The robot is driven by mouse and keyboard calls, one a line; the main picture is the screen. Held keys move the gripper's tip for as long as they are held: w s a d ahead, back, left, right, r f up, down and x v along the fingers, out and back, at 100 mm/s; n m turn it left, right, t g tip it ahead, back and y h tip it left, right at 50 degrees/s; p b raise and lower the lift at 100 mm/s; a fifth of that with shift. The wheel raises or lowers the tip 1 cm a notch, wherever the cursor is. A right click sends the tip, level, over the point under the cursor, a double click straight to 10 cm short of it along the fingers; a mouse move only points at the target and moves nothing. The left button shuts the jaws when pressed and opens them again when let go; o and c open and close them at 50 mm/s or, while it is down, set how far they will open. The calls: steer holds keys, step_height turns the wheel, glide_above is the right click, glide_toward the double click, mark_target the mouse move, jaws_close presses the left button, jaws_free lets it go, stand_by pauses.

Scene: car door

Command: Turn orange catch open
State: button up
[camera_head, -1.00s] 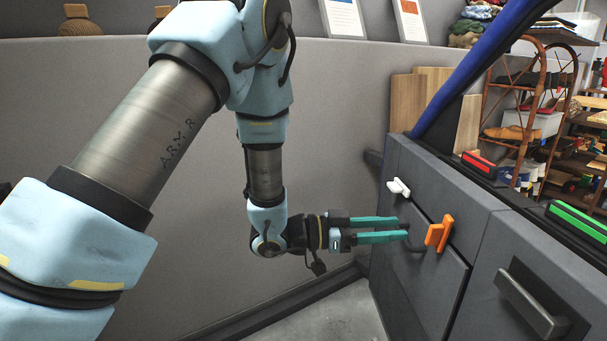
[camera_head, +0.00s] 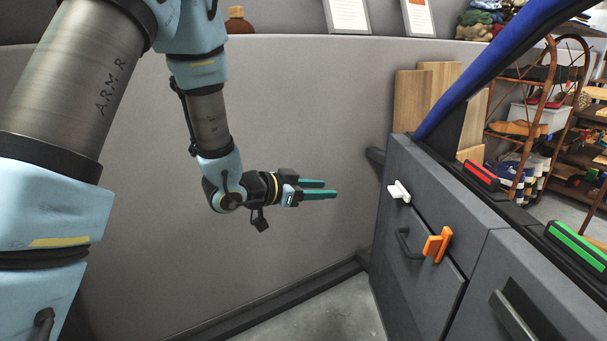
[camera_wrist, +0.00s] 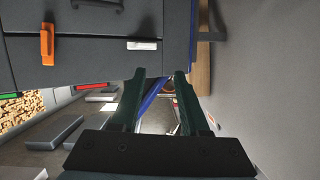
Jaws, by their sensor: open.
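The orange catch (camera_head: 437,246) sits on the dark grey door panel (camera_head: 480,225), right of a black pull handle (camera_head: 407,243). In the head view it looks tilted, with its upper end leaning right. The catch also shows in the wrist view (camera_wrist: 47,44), at the upper left. My gripper (camera_head: 337,188) is open and empty, its green fingers pointing right towards the door. It hangs in the air to the left of the catch, clear of it. In the wrist view the fingertips (camera_wrist: 160,76) have nothing between them that they touch.
A white catch (camera_head: 398,191) is above the pull handle. A large handle (camera_head: 512,318) is at the lower right. Red (camera_head: 481,174) and green (camera_head: 577,243) pieces sit along the door's upper ledge. A blue frame (camera_head: 470,75) rises above. Free space lies between my gripper and the door.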

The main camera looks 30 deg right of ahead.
steer(key=shift+n+t+y, duration=0.5)
steer(key=shift+n+t, duration=0.2)
steer(key=shift+t, duration=0.1)
steer(key=w, duration=0.1)
steer(key=w+a, duration=0.1)
steer(key=w+a+r, duration=0.1)
steer(key=w, duration=0.1)
steer(key=shift+p, duration=0.4)
